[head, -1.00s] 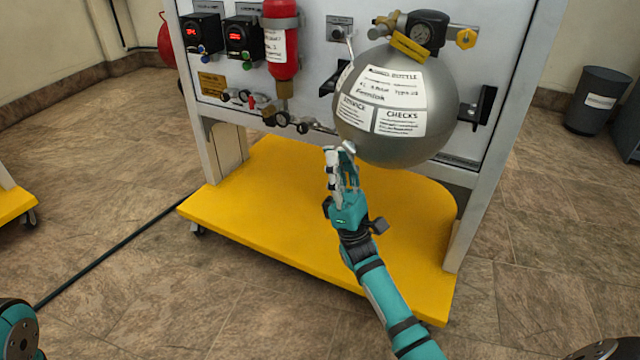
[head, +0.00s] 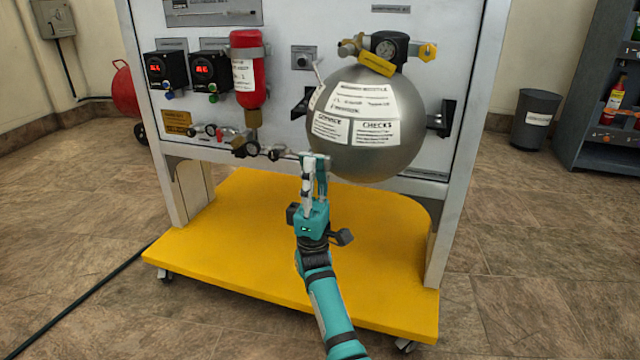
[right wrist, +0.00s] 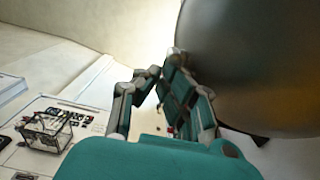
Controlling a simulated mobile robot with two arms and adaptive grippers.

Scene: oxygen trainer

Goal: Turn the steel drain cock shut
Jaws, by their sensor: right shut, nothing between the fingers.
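My right gripper (head: 314,160) is upright and shut, with nothing held. In the head view its tips are at the lower left of the grey round bottle (head: 372,160), by the right end of a thin pipe line. Small metal fittings (head: 274,152) sit along that line, left of the fingertips. I cannot tell which part is the steel drain cock; the fingers may hide it. In the right wrist view the fingers (right wrist: 150,85) are beside the dark curved bottle (right wrist: 260,60), and no cock can be made out. My left gripper is not in view.
The white panel (head: 215,35) carries a red cylinder (head: 247,95) and two black units with red displays (head: 166,70). The yellow wheeled base (head: 230,260) extends below my right arm. Floor is open around the base.

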